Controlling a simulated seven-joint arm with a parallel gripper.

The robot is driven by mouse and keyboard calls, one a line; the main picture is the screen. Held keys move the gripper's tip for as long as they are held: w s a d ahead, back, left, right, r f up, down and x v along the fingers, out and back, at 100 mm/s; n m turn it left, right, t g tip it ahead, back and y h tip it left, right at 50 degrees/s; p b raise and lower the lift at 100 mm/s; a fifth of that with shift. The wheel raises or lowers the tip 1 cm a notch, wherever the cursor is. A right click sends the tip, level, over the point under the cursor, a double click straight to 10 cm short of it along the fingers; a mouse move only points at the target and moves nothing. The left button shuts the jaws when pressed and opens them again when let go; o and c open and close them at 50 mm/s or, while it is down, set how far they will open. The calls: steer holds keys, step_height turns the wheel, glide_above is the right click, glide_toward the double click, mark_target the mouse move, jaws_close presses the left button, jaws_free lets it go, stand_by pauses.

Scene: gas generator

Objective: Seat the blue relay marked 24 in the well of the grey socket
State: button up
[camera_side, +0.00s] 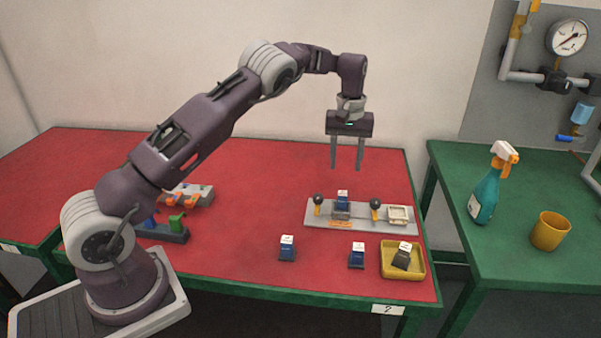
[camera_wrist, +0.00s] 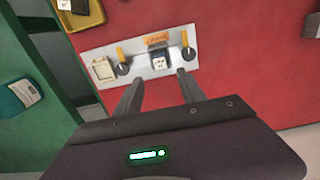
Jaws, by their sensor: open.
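A pale grey plate (camera_side: 362,223) carries a grey socket (camera_side: 341,214) between two black-knobbed yellow levers. A blue relay with a white top (camera_side: 342,198) stands upright in or on that socket; it also shows in the wrist view (camera_wrist: 160,63). How deep it sits I cannot tell. Two other blue relays stand on the red table, one at front centre (camera_side: 287,248) and one beside the yellow tray (camera_side: 357,256). The markings are too small to read, so I cannot tell which is 24. My gripper (camera_side: 346,168) is open and empty, above the plate.
A cream square holder (camera_side: 397,214) is at the plate's right end. A yellow tray (camera_side: 388,272) holds a tilted black relay (camera_side: 403,258). Orange-clipped and green-blue blocks stand at left by my base. A spray bottle (camera_side: 487,191) and yellow cup (camera_side: 549,231) are on the green table.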

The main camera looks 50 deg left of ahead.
steer(key=s+d+r+m+t+h, duration=0.1)
steer(key=s+d+r, duration=0.2)
steer(key=s+r, duration=0.45)
steer(key=s+d+r+m+t, duration=0.1)
steer(key=s+d+r+t, duration=0.3)
steer(key=r, duration=0.7)
steer(key=s+d+m, duration=0.2)
steer(key=s+m, duration=0.1)
steer(key=s, duration=1.1)
steer(key=s+d+f+m+y, duration=0.1)
steer(key=s+d+m, duration=0.2)
steer(key=s, duration=1.1)
steer(key=shift+s+f+m+t, duration=0.15)
steer(key=shift+f+m+t, duration=0.15)
steer(key=shift+m, duration=0.2)
